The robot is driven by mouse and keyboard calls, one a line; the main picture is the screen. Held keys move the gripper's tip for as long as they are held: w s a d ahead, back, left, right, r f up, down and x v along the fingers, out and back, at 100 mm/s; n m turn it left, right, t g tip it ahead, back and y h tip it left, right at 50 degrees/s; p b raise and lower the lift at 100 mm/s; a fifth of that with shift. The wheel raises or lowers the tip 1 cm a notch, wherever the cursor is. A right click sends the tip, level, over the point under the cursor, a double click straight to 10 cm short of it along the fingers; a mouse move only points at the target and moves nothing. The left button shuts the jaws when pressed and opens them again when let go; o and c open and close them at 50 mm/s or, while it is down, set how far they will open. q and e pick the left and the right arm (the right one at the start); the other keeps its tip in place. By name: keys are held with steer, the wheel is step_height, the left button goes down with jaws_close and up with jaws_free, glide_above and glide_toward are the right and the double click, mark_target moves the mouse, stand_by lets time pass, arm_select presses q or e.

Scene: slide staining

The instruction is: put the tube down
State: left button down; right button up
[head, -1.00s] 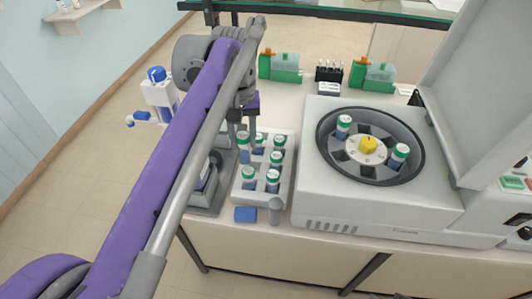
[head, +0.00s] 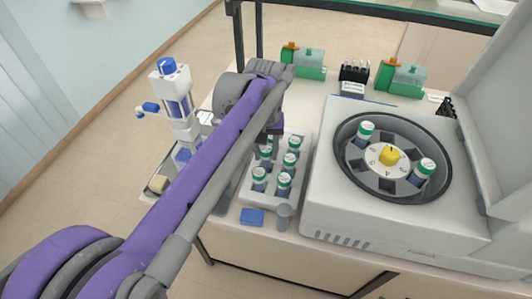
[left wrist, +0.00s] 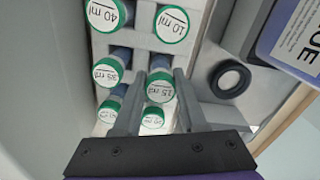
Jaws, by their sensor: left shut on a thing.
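My left gripper (head: 268,135) is over the back left part of the grey tube rack (head: 247,195), largely hidden by its own arm. In the left wrist view its fingers (left wrist: 160,80) are shut on a green-capped tube (left wrist: 159,88) marked 15 ml. The held tube stands in line with the rack's tubes. Its lower end is hidden, so I cannot tell whether it rests in a hole. Several other green-capped tubes stand in the rack, including one marked 10 ml (left wrist: 172,23) and one marked 40 ml (left wrist: 108,14). My right gripper is not in view.
The open centrifuge (head: 330,205), with two tubes in its rotor, stands right of the rack. A blue block (head: 252,217) and a grey cylinder (head: 284,216) are in front. Green-based holders (head: 304,68) and a black rack (head: 354,71) stand behind.

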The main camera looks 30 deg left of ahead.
arm_select(q)
steer(key=shift+f, duration=0.3)
steer(key=shift+f, duration=0.45)
steer(key=shift+c, duration=2.3)
jaws_free()
step_height(320, 180, up, 13)
steer(key=p, duration=0.1)
steer(key=shift+s+f, duration=0.1)
